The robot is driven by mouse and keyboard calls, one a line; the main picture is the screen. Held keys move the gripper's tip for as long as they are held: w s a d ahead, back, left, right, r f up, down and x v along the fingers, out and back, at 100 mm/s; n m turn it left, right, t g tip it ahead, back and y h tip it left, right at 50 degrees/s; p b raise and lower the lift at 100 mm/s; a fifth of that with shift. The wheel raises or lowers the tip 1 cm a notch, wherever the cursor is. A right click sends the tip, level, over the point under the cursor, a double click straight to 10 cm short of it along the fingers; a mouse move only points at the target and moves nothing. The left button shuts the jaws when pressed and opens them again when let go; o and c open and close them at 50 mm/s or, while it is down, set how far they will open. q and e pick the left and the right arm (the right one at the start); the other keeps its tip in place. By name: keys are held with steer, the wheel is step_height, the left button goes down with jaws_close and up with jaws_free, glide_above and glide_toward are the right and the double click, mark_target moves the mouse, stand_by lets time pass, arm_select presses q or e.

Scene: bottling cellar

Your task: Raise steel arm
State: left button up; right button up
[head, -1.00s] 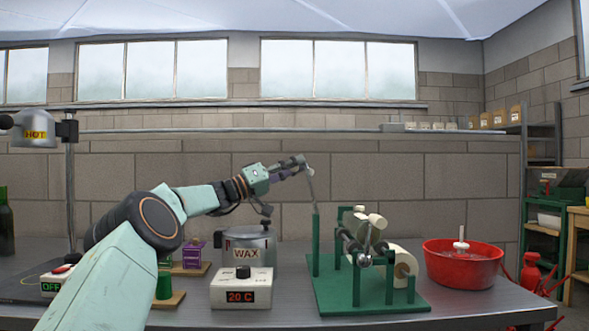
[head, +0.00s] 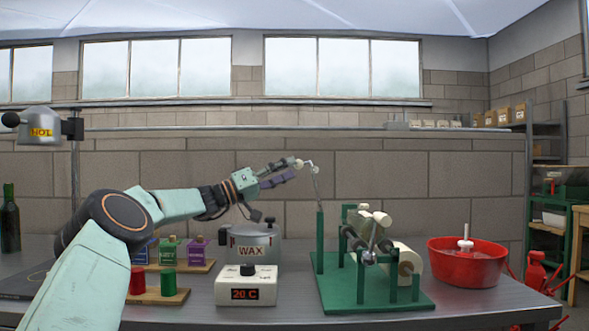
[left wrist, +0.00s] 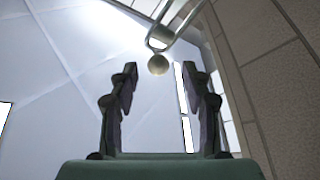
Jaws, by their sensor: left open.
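The steel arm (head: 316,184) is a thin bent rod rising upright from the green post (head: 320,240) of the green roller machine (head: 375,290). Its top bends left and ends in a pale ball knob (head: 299,163). My left gripper (head: 290,170) is open and comes at the knob from the left. In the left wrist view the rod (left wrist: 172,35) is a pale loop, and the knob (left wrist: 158,64) shows between the line of the two spread fingers, just past their tips. I cannot tell whether a finger touches it. My right gripper is not in view.
A wax pot (head: 255,246) and a white heater box reading 20 C (head: 250,290) stand below my left arm. A red basin (head: 467,266) is right of the machine. The space above the machine is clear.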

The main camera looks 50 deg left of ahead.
arm_select(q)
steer(key=shift+v, duration=1.75)
steer(key=shift+f, duration=0.1)
